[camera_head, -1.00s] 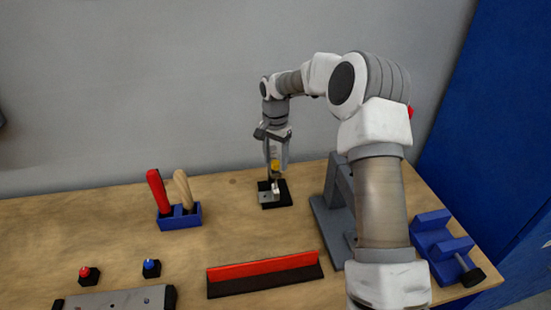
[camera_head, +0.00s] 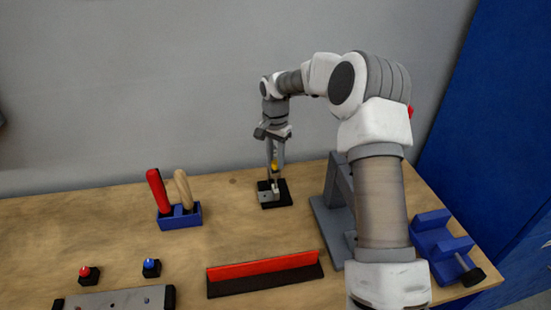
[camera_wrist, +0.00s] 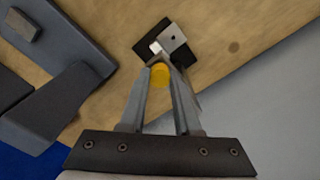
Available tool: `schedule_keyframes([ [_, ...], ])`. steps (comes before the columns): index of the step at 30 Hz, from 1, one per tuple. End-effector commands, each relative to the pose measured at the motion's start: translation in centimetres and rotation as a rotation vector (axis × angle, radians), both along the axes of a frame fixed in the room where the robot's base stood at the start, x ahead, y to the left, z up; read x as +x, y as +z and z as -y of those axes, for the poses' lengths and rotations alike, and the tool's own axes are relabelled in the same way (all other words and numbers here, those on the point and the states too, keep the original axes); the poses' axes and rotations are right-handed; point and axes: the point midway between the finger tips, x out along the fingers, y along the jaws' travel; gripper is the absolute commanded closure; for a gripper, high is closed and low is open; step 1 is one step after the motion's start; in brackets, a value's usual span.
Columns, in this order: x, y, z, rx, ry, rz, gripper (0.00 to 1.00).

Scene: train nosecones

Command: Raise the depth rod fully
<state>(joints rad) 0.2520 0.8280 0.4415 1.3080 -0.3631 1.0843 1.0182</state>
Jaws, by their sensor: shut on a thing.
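The depth gauge stands on the wooden table, with a black base (camera_head: 285,199), a light metal plate (camera_head: 265,197) and a small upright post. Its base also shows at the top of the wrist view (camera_wrist: 152,26). The depth rod's yellow cap (camera_head: 275,167) is above the base and shows between the fingers in the wrist view (camera_wrist: 160,75). My gripper (camera_head: 275,172) points straight down over the gauge. Its fingers close in on the yellow-capped rod and are shut on it. The rod's lower part is mostly hidden by the fingers.
A blue holder (camera_head: 181,217) with a red and a wooden handle stands left. A red and black rail (camera_head: 264,273) lies in front. A grey stand (camera_head: 335,210) and a blue vise (camera_head: 440,250) are at right. Red and blue buttons sit front left. Table around the gauge is clear.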

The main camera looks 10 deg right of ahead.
Motion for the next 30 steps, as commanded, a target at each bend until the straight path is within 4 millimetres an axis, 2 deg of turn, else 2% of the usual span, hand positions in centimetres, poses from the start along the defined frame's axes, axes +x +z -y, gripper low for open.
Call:
schedule_keyframes([
  [25, 0.0, 0.0, 0.0, -0.001, 0.0, 0.001, 1.0],
  [30, 0.1, 1.9, 0.0, -0.003, 0.0, 0.003, 1.0],
])
